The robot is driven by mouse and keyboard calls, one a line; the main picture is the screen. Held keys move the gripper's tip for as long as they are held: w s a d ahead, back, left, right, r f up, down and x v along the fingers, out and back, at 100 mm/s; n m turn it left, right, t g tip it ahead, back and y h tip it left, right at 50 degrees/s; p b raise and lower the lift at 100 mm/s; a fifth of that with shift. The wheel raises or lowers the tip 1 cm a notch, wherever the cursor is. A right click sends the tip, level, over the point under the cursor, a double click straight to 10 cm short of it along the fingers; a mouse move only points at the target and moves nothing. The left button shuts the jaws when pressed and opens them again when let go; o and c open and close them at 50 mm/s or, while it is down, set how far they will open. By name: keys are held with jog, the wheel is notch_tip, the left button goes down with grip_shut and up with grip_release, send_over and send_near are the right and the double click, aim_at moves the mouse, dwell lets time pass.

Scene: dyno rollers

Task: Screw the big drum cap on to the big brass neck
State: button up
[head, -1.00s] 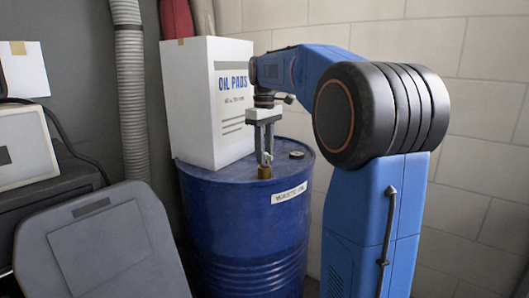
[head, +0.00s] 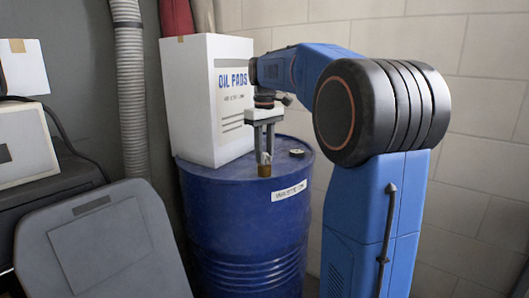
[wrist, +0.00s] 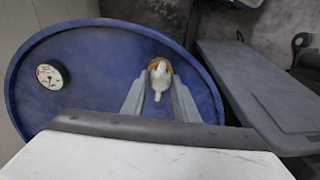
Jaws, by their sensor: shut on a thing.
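My gripper (head: 264,157) points down over the top of the blue drum (head: 245,240). Its jaws are shut on a small pale cap (wrist: 159,84), which has a narrow tab towards the bottom of the wrist view. The cap is at the mouth of the brass neck (head: 264,171) on the drum top. The brass rim (wrist: 168,67) shows just beyond the cap in the wrist view. The cap looks roughly upright, but I cannot tell how far it sits on the neck.
A white OIL PADS box (head: 190,105) stands on the drum behind my gripper. A grey panel (head: 105,245) stands left of the drum.

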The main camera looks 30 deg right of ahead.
jog(key=m, duration=1.3)
jog(key=shift+m, duration=0.4)
jog(key=m, duration=0.4)
jog(key=shift+m, duration=0.4)
jog(key=m, duration=0.4)
jog(key=shift+m, duration=0.4)
jog(key=o, duration=1.2)
jog(key=shift+c, duration=0.2)
notch_tip(320, 180, up, 17)
jog(key=shift+r, duration=0.2)
